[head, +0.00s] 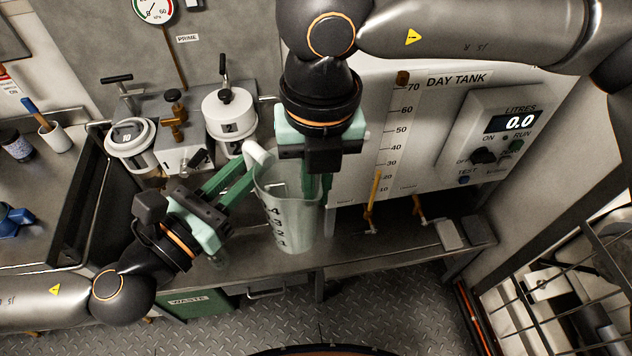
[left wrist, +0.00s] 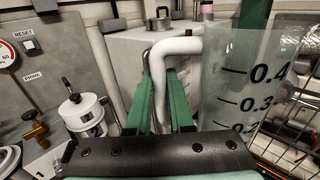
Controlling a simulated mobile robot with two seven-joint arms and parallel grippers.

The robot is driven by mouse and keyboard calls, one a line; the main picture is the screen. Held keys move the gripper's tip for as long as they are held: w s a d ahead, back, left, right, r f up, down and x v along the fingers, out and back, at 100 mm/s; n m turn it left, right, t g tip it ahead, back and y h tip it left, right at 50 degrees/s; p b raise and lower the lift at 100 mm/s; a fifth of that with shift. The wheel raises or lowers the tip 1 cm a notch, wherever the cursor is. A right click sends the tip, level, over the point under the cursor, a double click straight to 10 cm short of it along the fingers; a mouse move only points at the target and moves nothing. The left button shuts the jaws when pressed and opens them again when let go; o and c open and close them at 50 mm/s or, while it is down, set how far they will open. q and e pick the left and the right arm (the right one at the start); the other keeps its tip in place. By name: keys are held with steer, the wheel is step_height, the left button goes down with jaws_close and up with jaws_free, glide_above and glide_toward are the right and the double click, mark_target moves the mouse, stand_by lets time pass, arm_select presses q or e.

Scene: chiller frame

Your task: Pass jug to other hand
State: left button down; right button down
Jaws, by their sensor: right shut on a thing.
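The jug (head: 287,222) is a translucent measuring jug with black numbers and a white handle (head: 259,156). It hangs upright above the deck. My right gripper (head: 314,190) comes down from above and is shut on the jug at its right side. My left gripper (head: 248,165) reaches in from the lower left, its green fingers apart at the handle. In the left wrist view the handle (left wrist: 163,95) stands between the left fingers (left wrist: 160,100), and the jug's wall (left wrist: 240,85) is to the right. Whether a left finger touches the handle is hard to tell.
Behind the jug are a white-lidded pot (head: 229,110), another pot (head: 131,140) and a brass valve (head: 174,112). The day tank (head: 355,130) stands close behind on the right. A bench edge (head: 350,262) runs below. Open floor (head: 370,310) lies in front.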

arm_select(q)
steer(key=c, duration=0.7)
jaws_free()
steer(key=shift+a+f, duration=0.15)
steer(key=shift+f, duration=0.15)
steer(key=s+a+f+n+g, duration=0.2)
steer(key=s+a+f+n, duration=0.15)
steer(key=f, duration=0.45)
steer(key=w+d+f+n+y, duration=0.2)
steer(key=f+n, duration=0.3)
steer(key=n, duration=0.5)
steer(key=w+d+f+n+y, duration=0.2)
steer(key=f+n, duration=0.3)
steer(key=n, duration=0.5)
steer(key=s+a+f+n+g+y, duration=0.1)
steer(key=s+a+f+n, duration=0.2)
steer(key=f+n, duration=0.2)
steer(key=s+a+f+n+g+y, duration=0.1)
steer(key=s+a+f+n+y, duration=0.1)
steer(key=f+n, duration=0.4)
steer(key=s+a+f+n+y, duration=0.2)
steer(key=s+a+f+n, duration=0.3)
steer(key=a+f+n, duration=0.1)
steer(key=shift+f+n+g, duration=0.25)
steer(key=shift+n+g, duration=0.15)
steer(key=shift+n, duration=0.25)
